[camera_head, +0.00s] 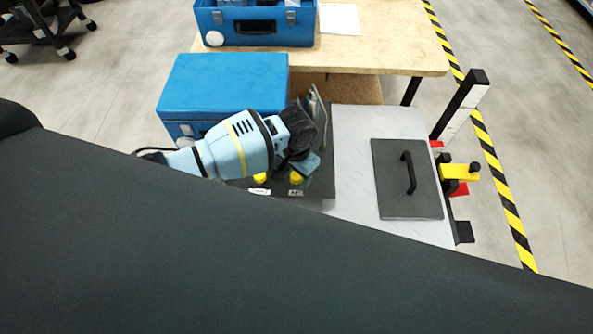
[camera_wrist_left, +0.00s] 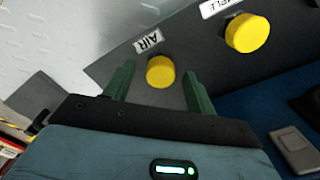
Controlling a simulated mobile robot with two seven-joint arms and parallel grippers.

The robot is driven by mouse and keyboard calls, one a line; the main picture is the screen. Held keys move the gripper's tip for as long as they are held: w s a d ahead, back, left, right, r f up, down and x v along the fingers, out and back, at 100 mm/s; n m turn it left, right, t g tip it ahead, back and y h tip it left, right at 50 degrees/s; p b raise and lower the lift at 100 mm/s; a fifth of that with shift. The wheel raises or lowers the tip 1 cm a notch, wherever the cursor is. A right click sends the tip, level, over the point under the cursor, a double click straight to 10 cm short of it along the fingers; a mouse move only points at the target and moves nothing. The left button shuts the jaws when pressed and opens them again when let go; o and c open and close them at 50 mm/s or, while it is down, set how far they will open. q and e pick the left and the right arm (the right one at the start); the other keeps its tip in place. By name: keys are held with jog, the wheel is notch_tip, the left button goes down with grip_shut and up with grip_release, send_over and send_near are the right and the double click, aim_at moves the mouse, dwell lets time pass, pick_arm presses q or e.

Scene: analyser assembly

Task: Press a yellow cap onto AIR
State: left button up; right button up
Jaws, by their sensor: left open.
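A yellow cap (camera_wrist_left: 160,71) is at the AIR label (camera_wrist_left: 149,41) on a dark panel. In the left wrist view my left gripper (camera_wrist_left: 158,72) is open, with a green finger on each side of this cap and a gap to it on both sides. The cap hides what is under it, so I cannot tell how far down it sits. A second yellow cap (camera_wrist_left: 247,33) is beside the partly cut-off label ending in "PLE" (camera_wrist_left: 219,7). In the head view my left gripper (camera_head: 303,165) is over the panel, by the AIR cap (camera_head: 296,178). My right gripper is out of view.
A closed blue case (camera_head: 222,85) stands behind and left of my left arm. A grey plate with a black handle (camera_head: 408,180) lies on the light metal surface (camera_head: 352,190) to the right. A yellow clamp-like part (camera_head: 459,172) is at the right edge. Another blue case (camera_head: 254,27) stands on the wooden table.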

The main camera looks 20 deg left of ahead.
pick_arm(q)
jog(key=shift+r, duration=0.1)
notch_tip(320, 180, up, 7)
jog(key=shift+f+p, duration=0.15)
jog(key=shift+p, duration=0.45)
jog(key=shift+r, duration=0.5)
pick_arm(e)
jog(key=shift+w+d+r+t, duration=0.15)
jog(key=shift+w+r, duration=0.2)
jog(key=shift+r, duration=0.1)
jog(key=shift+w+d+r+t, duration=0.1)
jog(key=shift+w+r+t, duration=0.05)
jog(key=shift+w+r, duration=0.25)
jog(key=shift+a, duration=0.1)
